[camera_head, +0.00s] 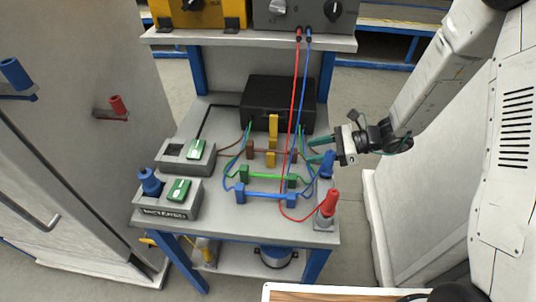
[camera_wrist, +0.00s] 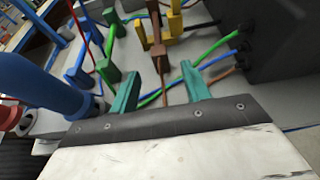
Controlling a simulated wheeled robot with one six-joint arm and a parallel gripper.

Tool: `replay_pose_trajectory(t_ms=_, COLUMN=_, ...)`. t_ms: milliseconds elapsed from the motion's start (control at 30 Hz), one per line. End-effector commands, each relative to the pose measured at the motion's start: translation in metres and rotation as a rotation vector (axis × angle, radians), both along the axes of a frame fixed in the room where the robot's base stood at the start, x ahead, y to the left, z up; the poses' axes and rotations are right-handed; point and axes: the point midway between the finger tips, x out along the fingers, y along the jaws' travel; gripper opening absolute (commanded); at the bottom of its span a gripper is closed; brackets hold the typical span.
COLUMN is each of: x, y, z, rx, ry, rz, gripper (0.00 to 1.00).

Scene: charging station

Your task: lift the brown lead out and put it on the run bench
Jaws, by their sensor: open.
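The brown lead (camera_head: 272,152) lies across the grey bench top, with a brown block at each end, in front of the black box. In the wrist view, its near brown block (camera_wrist: 158,50) stands beyond the fingertips, and a brown cable runs from it back between the fingers. My gripper (camera_head: 319,149) comes in from the right, just right of the lead's right block. Its green fingers are apart and empty; they also show in the wrist view (camera_wrist: 158,82). I cannot tell which surface is the run bench.
Yellow blocks (camera_head: 272,130) stand close to the brown lead. A green lead (camera_head: 265,177) and a blue lead (camera_head: 268,195) lie in front. Red and blue cables hang from the upper shelf. The black box (camera_head: 281,104) is behind. A wood-topped surface (camera_head: 330,294) shows at the bottom edge.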

Motion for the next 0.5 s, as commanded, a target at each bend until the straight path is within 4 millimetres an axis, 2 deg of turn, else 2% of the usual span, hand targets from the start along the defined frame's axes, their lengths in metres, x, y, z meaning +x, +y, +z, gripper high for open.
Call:
replay_pose_trajectory(t_ms=400, x=0.002, y=0.052, z=-0.017, rx=-0.001, ry=-0.001, rz=0.002, gripper=0.47)
replay_pose_trajectory(t_ms=500, x=0.002, y=0.059, z=-0.02, rx=-0.001, ry=-0.002, rz=0.001, gripper=0.47)
